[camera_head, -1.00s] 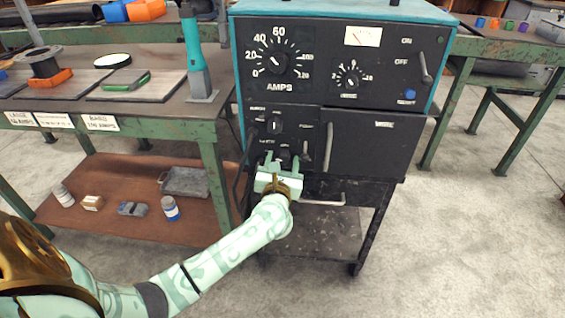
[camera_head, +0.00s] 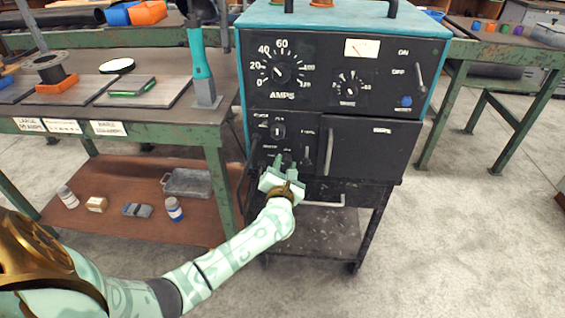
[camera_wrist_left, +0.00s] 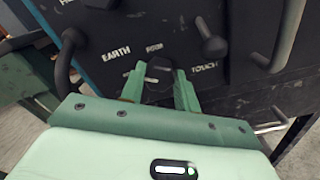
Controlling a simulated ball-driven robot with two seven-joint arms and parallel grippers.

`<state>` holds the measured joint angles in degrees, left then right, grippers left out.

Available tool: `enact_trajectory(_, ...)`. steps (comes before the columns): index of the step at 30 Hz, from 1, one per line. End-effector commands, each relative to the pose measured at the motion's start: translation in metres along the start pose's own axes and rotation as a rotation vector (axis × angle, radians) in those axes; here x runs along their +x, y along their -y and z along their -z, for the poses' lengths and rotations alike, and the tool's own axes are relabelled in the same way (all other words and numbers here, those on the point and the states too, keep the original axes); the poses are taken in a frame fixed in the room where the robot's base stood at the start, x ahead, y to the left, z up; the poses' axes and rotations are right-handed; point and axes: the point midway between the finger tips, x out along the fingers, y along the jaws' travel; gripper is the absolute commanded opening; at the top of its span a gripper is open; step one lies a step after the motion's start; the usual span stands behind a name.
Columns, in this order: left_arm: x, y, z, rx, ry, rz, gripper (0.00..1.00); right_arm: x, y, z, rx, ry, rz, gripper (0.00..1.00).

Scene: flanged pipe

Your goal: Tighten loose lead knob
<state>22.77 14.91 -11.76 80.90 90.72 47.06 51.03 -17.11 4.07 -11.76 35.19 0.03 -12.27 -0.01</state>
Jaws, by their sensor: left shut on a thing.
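The welding machine (camera_head: 340,75) has a black front panel with dials and a teal case. My left gripper (camera_head: 286,164) is at the lower left of this panel, its two green fingers pointing at it. In the left wrist view the fingers (camera_wrist_left: 160,82) are around a dark round knob (camera_wrist_left: 159,88), between the EARTH and TOUCH labels, and shut on it. The fingers and palm hide part of the knob. A black lead (camera_wrist_left: 70,55) curves out of the panel to the left of the gripper. My right gripper is not in view.
A switch lever (camera_wrist_left: 208,38) sticks out to the right of the fingers. The cabinet door (camera_head: 368,150) has a vertical handle (camera_head: 327,152). A green workbench (camera_head: 110,112) stands close on the left. Open concrete floor (camera_head: 460,240) lies to the right.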

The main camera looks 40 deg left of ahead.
Motion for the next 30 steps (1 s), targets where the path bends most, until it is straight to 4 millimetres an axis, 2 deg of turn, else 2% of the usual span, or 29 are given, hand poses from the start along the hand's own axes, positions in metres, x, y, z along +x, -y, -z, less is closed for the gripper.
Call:
enact_trajectory(3, -0.001, -0.001, -0.003, 0.111, -0.002, 0.001, 0.09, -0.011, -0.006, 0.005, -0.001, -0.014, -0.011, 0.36)
enact_trajectory(15, -0.001, 0.001, -0.001, 0.491, -0.002, 0.002, 0.09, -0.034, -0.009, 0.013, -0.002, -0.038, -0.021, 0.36)
enact_trajectory(30, -0.001, 0.004, 0.002, 0.874, -0.002, 0.004, 0.09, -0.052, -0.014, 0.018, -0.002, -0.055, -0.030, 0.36)
